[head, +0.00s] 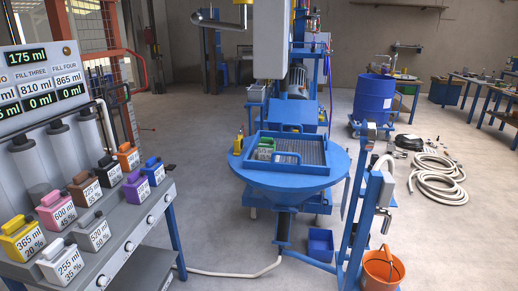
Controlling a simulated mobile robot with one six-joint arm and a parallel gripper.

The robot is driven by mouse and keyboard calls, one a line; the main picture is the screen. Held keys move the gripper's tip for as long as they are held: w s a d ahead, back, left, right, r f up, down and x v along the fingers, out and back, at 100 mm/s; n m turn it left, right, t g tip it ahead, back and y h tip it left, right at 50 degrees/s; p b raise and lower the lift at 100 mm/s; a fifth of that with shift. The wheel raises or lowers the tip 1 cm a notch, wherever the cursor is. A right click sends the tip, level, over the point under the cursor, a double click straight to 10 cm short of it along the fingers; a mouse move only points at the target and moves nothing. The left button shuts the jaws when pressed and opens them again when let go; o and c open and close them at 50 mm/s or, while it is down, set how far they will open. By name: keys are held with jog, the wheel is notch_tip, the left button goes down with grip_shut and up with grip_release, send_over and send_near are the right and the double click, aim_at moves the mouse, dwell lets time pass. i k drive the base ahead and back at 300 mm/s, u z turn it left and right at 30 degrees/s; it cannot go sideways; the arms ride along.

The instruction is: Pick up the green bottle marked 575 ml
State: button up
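A small green bottle (265,147) with a pale label stands on the grated tray (314,152) on top of the round blue hopper table, at the tray's left side. Its label is too small to read here. My gripper is not clearly seen in the head view, so nothing shows between its fingers. No other green bottle is visible.
At the left, a grey bench (125,237) holds several coloured bottles, including a yellow one (22,240) marked 365 ml. The round blue table (255,176) has a raised tray frame. A blue post (369,215) and orange bucket (383,270) stand right; a hose (235,273) crosses the floor.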

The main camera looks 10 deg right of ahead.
aim_at(267, 147)
jog(key=u, duration=0.35)
jog(key=i, duration=0.75)
jog(key=u, duration=0.65)
jog(key=i, duration=0.6)
jog(key=u, duration=0.2)
